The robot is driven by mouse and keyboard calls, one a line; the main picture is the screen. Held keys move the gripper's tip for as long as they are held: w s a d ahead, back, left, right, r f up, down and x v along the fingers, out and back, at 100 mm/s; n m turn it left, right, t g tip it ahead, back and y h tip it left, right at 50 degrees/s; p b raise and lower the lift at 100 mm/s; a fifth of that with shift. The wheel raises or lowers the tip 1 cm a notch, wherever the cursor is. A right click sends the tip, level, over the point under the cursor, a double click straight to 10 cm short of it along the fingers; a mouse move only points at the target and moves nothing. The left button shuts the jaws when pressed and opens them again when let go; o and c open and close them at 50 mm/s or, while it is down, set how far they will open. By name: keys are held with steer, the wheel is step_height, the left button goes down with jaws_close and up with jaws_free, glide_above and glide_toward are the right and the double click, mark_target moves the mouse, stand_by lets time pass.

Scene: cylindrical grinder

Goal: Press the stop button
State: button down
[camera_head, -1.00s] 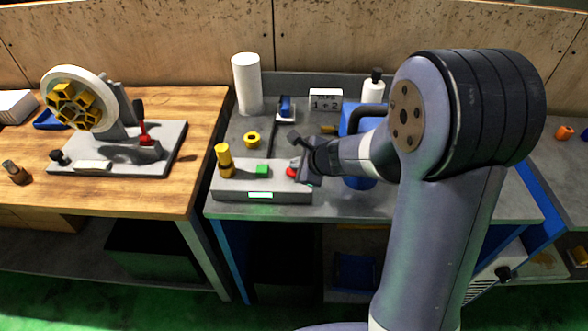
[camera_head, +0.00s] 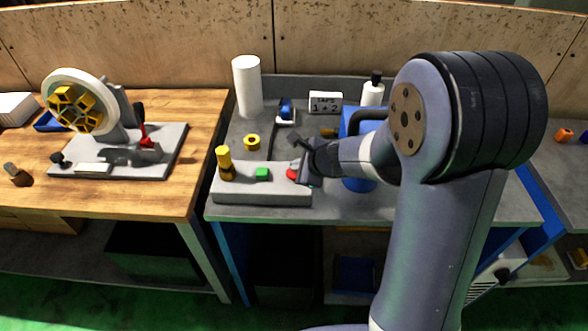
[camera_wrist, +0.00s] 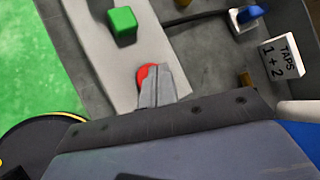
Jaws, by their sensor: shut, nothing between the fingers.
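The control box (camera_head: 240,192) is a low grey block at the front of the grey bench. A red button (camera_head: 292,173) sits near its right end, partly hidden by my gripper. A green button (camera_head: 262,174) and a yellow post (camera_head: 225,165) stand to its left. My gripper (camera_head: 303,172) is shut and empty, pointing down at the red button. In the wrist view the fingertips (camera_wrist: 160,72) cover most of the red button (camera_wrist: 146,73); they look to be touching it, but the contact itself is hidden. The box's front face shows no lit display.
A white cylinder (camera_head: 247,86), a yellow ring (camera_head: 252,141), a "TAPS 1 + 2" sign (camera_head: 325,102) and a white bottle (camera_head: 373,92) stand behind. A blue container (camera_head: 352,122) is beside my arm. A wheel fixture (camera_head: 78,100) stands on the wooden table at left.

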steer(key=shift+r, duration=0.45)
steer(key=shift+r, duration=0.1)
step_height(320, 180, up, 5)
steer(key=p, duration=0.5)
steer(key=shift+f+b, duration=0.3)
step_height(320, 180, down, 3)
steer(key=shift+r+b, duration=0.15)
steer(key=shift+b, duration=1.05)
steer(key=shift+r+p, duration=0.55)
steer(key=shift+p, duration=0.6)
step_height(320, 180, up, 6)
steer(key=p, duration=0.4)
steer(key=shift+f+p, duration=0.2)
steer(key=shift+p, duration=0.2)
